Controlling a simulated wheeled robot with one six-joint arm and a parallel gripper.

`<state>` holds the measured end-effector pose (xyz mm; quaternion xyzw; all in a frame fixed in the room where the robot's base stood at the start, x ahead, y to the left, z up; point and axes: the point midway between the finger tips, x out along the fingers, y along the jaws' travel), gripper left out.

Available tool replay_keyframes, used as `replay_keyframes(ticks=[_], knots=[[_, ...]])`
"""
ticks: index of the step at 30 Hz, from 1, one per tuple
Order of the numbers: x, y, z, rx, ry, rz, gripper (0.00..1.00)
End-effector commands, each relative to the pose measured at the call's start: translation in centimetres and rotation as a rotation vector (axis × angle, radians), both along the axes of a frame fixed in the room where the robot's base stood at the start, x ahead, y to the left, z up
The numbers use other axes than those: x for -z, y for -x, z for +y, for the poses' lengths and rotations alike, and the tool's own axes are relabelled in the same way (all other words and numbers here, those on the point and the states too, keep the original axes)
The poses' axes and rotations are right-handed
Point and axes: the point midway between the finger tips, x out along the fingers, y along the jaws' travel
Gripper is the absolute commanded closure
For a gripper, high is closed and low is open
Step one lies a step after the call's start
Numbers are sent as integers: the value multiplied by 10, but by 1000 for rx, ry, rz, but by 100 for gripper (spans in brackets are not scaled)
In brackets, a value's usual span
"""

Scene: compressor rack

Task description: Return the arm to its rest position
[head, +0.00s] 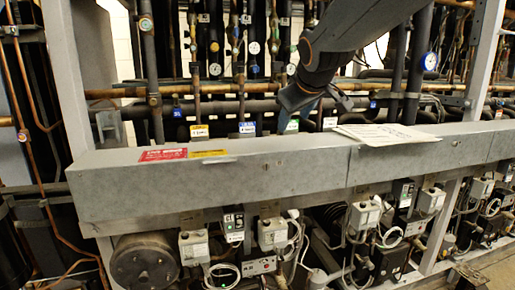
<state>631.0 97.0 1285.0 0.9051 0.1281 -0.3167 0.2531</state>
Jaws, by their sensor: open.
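My dark grey arm (365,22) reaches in from the top right and bends down near the middle of the head view. My gripper (316,112) hangs at its end, above and behind the top of the grey beam (260,168). Its jaws are open and I see nothing held between them. The fingers overlap the dark pipes behind, so their exact distance from the pipes and small tags is hard to tell.
Loose white papers (385,135) lie on the beam, right of my gripper. Red (163,155) and yellow labels are on its left part. Upright pipes with gauges (430,61) stand behind. Grey posts (66,75) frame the rack. Control boxes (272,234) and cables sit below.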

Motion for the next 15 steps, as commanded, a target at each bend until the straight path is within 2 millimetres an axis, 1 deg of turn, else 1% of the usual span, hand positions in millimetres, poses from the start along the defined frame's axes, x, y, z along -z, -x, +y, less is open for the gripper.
replay_keyframes(ticks=[1, 2, 3, 5, 6, 8, 9, 11, 12, 14, 15], knots=[[34, 11, -12, 36, -15, 65, 49], [52, 18, -17, 57, -25, 102, 49], [77, 29, -25, 86, -39, 152, 49], [113, 48, -37, 133, -60, 227, 49], [136, 62, -44, 165, -74, 276, 49], [169, 85, -55, 215, -94, 351, 49], [190, 102, -61, 250, -108, 401, 49], [220, 128, -71, 305, -129, 475, 49], [238, 147, -76, 340, -142, 523, 49], [262, 174, -83, 390, -159, 590, 49], [275, 191, -86, 422, -169, 629, 49]])
